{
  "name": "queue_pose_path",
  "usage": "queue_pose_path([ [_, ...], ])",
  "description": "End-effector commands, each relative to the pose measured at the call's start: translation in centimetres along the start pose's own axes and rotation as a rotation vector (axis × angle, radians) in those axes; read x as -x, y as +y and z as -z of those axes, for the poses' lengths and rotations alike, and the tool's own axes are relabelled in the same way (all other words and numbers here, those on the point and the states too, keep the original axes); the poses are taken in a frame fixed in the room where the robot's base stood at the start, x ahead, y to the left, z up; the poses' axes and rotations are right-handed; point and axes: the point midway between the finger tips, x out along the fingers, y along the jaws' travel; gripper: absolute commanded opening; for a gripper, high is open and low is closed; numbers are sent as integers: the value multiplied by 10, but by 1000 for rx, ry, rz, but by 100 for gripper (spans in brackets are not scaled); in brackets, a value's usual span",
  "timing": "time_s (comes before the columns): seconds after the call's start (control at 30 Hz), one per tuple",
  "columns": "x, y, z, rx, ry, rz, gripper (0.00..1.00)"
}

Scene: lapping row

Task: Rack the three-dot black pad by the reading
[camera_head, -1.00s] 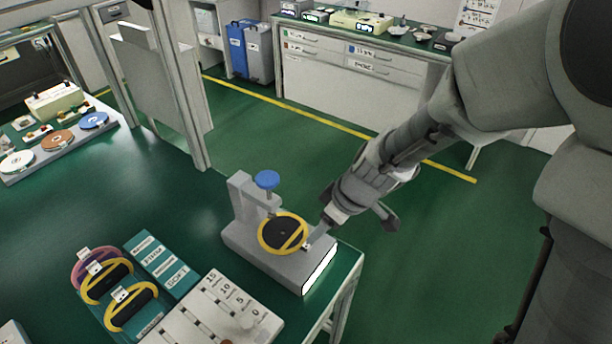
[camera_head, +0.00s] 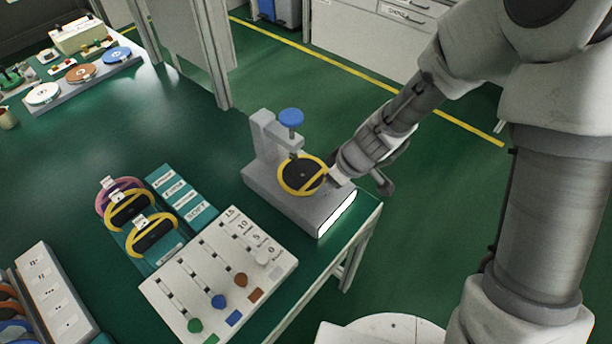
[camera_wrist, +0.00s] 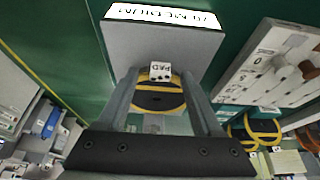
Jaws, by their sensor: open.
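A black pad with a yellow rim (camera_head: 303,176) lies on the grey gauge stand (camera_head: 290,205), beside its blue-knobbed post. The pad (camera_wrist: 158,101) shows in the wrist view with a white PAD tag; its dots are too small to count surely. My gripper (camera_head: 336,177) is at the pad's near right edge. In the wrist view my gripper (camera_wrist: 161,76) is open, its fingers on either side of the tag. The stand's lit display (camera_wrist: 163,15) appears upside down and seems to read MEDIUM. A teal rack (camera_head: 172,253) holds tagged yellow-rimmed and pink-rimmed pads on its left side and label strips on its right.
A white slider board (camera_head: 215,275) with coloured knobs stands between the rack and the table's front edge. Another tray (camera_head: 55,295) of discs is at lower left. A grey tray (camera_head: 88,79) with coloured discs is at the back left. Bare green table lies between.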

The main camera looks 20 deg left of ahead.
Motion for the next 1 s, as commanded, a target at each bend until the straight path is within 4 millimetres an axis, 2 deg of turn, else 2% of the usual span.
queue_pose_path([
  [0.17, 0, 0, 0, 0, 0, 0, 66],
  [0.53, 1, 0, 0, 0, 0, 0, 0],
  [1.0, 4, 0, 2, 1, 1, -1, 0],
])
